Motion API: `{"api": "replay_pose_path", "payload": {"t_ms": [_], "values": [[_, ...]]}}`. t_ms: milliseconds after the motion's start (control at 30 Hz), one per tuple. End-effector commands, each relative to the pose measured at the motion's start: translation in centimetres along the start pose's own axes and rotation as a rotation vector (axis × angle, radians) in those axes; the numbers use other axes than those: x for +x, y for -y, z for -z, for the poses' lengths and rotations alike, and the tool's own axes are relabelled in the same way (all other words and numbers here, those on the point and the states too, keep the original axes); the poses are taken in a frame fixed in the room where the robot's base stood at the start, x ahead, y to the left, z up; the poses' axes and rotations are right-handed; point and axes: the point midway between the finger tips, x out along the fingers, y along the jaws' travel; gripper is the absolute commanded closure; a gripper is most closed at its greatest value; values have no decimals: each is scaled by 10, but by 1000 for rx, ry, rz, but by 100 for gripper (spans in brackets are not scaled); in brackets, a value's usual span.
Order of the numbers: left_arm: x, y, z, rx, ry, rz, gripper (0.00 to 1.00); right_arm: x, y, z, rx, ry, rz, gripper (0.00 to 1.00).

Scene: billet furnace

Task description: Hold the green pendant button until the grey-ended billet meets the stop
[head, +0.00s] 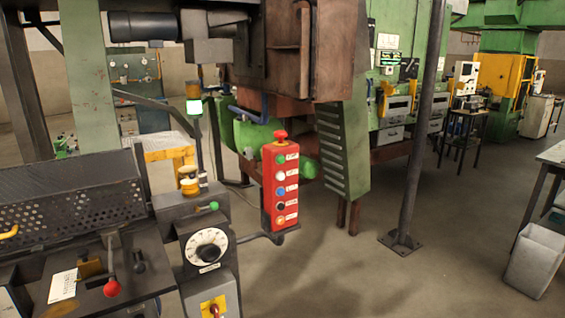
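The red pendant box (281,185) stands upright near the middle of the head view, beside the dark machine. The green pendant button (281,159) is the top one in its column. White, blue, black and yellow buttons sit below it, each with a small label. A red mushroom button (280,135) tops the box. Nothing touches the green button. Neither of my grippers is in view. I cannot make out a grey-ended billet or a stop in this view.
A dial box (207,246) and a red-knobbed lever (111,288) are left of the pendant. A grey post (414,140) stands to the right. Open floor lies between it and the pendant. A grey bin (534,260) is far right.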

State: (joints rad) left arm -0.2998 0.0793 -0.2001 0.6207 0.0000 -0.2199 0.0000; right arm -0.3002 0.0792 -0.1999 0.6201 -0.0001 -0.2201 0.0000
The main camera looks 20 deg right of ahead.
Motion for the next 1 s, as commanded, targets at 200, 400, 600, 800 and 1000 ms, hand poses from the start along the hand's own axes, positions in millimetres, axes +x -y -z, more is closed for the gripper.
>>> {"api": "replay_pose_path", "payload": {"t_ms": [200,400,600,800,1000], "values": [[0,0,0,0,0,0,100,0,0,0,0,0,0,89],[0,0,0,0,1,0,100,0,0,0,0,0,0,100],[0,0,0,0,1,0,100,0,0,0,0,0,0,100],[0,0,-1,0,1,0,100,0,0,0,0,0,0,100],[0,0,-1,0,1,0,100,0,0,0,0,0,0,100]]}}
